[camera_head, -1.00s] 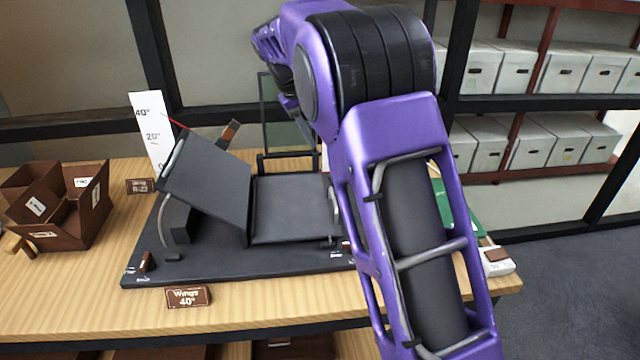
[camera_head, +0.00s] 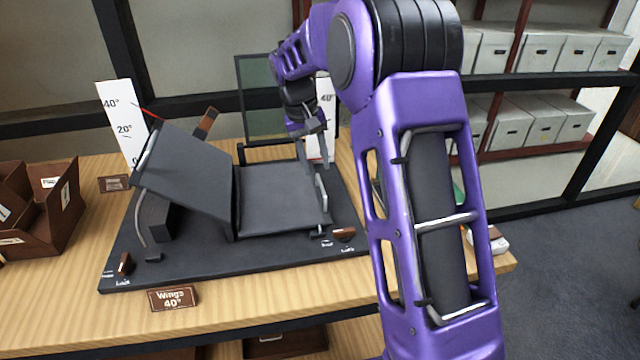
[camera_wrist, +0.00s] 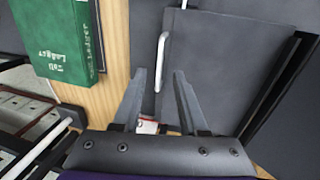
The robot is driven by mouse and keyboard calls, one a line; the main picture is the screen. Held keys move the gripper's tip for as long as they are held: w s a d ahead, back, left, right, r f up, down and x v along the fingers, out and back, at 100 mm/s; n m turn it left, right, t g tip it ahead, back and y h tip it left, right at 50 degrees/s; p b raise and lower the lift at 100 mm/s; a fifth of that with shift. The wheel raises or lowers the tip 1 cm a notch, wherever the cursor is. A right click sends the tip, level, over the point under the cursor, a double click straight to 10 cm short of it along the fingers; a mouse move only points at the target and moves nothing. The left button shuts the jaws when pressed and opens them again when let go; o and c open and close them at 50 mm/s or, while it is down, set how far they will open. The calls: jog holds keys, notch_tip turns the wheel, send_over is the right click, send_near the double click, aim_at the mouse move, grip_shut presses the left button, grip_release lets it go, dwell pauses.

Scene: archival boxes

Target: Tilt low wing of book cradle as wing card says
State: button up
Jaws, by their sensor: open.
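The dark book cradle has a raised left wing (camera_head: 185,165) and a low right wing (camera_head: 280,198) lying about flat. A pale bar handle (camera_head: 322,192) stands on the low wing's right edge; it also shows in the wrist view (camera_wrist: 161,62). The brown wing card (camera_head: 173,298) reads "Wings 40°". My gripper (camera_head: 312,158) is over the cradle's right side. In the wrist view my gripper (camera_wrist: 160,74) is open, its fingertips either side of the handle's line; I cannot tell whether they touch it.
A left angle scale (camera_head: 122,120) and a right scale (camera_head: 326,112) stand behind the cradle. Brown lock knobs sit at the base's left (camera_head: 124,264) and right (camera_head: 344,234). Brown trays (camera_head: 62,215) are at left. A green ledger (camera_wrist: 62,40) lies beside the cradle.

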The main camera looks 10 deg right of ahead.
aim_at(322, 187)
jog(key=f, duration=0.2)
jog(key=d+f, duration=0.1)
jog(key=f, duration=0.2)
jog(key=shift+d+f+b, duration=0.1)
jog(key=shift+f+b, duration=0.2)
jog(key=shift+b, duration=0.05)
grip_shut()
dwell(1.1)
